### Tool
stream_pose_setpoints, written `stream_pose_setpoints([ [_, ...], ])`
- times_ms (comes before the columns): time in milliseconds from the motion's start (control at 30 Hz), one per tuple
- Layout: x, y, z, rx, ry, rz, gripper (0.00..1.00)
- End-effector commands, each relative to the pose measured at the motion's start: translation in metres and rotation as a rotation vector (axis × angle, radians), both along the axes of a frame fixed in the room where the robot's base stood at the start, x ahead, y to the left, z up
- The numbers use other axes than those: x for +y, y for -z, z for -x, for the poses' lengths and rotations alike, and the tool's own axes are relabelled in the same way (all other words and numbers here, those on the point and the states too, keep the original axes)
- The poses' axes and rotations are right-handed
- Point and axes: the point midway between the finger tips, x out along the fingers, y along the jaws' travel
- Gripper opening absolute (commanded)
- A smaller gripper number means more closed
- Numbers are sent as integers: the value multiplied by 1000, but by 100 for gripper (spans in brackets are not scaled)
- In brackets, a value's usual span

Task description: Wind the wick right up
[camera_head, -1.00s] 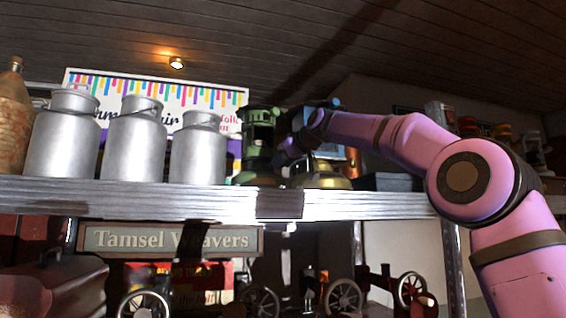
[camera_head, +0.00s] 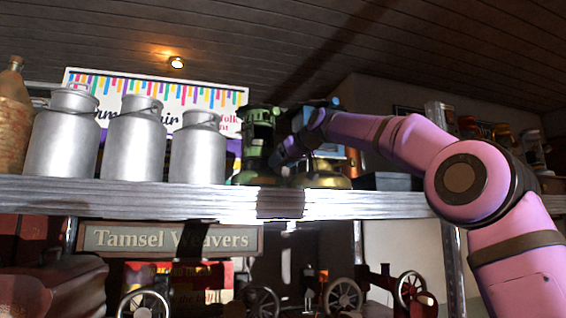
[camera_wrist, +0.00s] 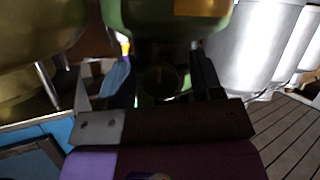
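A green lamp or stove (camera_head: 259,125) stands on the shelf, with a dark opening in its upper front. A dark round part, perhaps the wick knob (camera_wrist: 162,84), lies below the base. My gripper (camera_head: 279,158) is at the lower right of the green body. In the wrist view its fingers (camera_wrist: 160,80) stand apart on either side of the round part. I see no clear contact. The wick itself is not visible.
A brass vessel (camera_head: 322,177) stands close right of the green one, near my gripper; it also shows in the wrist view (camera_wrist: 30,40). Several metal milk cans (camera_head: 197,150) stand to the left. A blue box (camera_head: 328,125) is behind. The shelf edge (camera_head: 130,195) runs below.

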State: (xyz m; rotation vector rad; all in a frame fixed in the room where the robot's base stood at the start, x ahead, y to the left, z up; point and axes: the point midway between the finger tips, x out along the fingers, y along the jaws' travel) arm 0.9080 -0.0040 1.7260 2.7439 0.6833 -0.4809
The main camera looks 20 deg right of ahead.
Motion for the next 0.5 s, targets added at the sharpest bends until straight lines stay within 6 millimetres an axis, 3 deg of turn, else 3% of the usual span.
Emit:
stream_pose_setpoints([
  [233, -4, -5, 7, -3, 3, 1, 60],
  [500, -23, -21, 45, -3, 5, 2, 60],
])
